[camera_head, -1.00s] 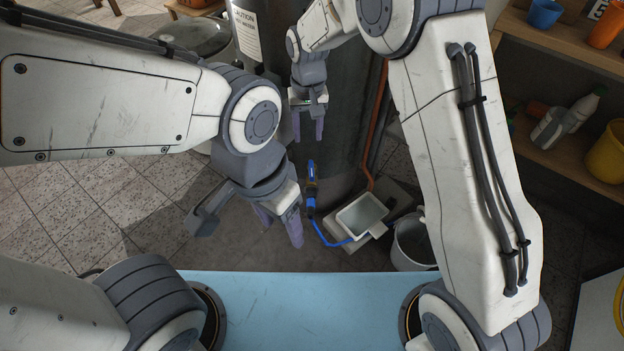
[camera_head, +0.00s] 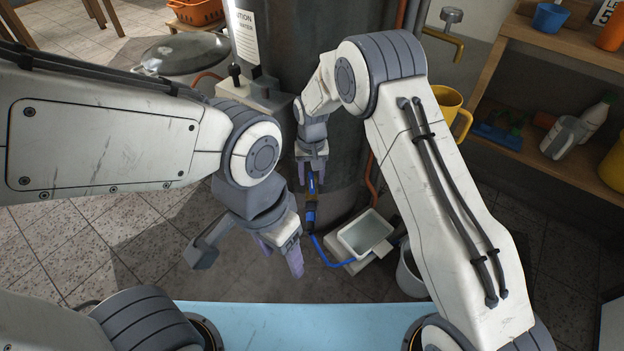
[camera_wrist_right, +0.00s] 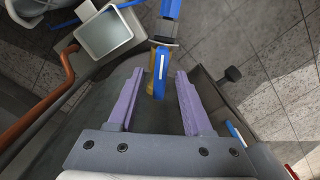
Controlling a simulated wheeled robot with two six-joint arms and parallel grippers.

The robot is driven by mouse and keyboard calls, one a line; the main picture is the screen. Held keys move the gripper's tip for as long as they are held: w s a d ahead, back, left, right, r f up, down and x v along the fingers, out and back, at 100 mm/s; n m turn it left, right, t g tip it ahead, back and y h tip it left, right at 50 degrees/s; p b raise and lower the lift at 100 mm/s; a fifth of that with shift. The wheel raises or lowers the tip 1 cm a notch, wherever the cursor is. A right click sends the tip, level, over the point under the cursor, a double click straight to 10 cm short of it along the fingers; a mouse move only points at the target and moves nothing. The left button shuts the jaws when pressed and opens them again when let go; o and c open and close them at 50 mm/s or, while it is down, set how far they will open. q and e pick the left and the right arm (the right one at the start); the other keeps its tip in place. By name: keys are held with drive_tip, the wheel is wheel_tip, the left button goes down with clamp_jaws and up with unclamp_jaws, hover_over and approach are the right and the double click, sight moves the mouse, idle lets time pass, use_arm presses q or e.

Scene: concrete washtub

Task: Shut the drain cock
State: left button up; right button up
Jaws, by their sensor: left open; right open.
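The drain cock (camera_head: 311,196) is low on the front of the dark tank. It has a brass body and a blue lever (camera_wrist_right: 160,78) with a white stripe. In the right wrist view the lever lies roughly in line with the outlet and hose. My right gripper (camera_head: 311,178) is open, with its purple fingers on either side of the lever; a gap shows on both sides in the right wrist view (camera_wrist_right: 157,75). My left gripper (camera_head: 279,257) is open and empty, lower and left of the cock. The cock's body is partly hidden by the lever.
A copper pipe (camera_wrist_right: 40,115) runs up beside the tank (camera_head: 345,150). Shelves (camera_head: 490,160) stand at the right.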

drive_tip(key=shift+f, duration=0.1)
clamp_jaws()
drive_tip(key=n+p, duration=0.2)
drive_tip(key=shift+r+p, duration=0.2)
drive_tip(key=shift+p, duration=0.2)
drive_tip(key=n+p, duration=0.2)
drive_tip(key=shift+n, duration=0.3)
drive_tip(key=n+p, duration=0.1)
drive_tip(key=n, duration=0.1)
drive_tip(key=shift+f+n+p, duration=0.1)
drive_tip(key=shift+n+p, duration=0.2)
drive_tip(key=shift+p, duration=0.1)
drive_tip(key=shift+s+f+n+p, duration=0.1)
drive_tip(key=shift+n+p, duration=0.45)
drive_tip(key=shift+n, duration=0.75)
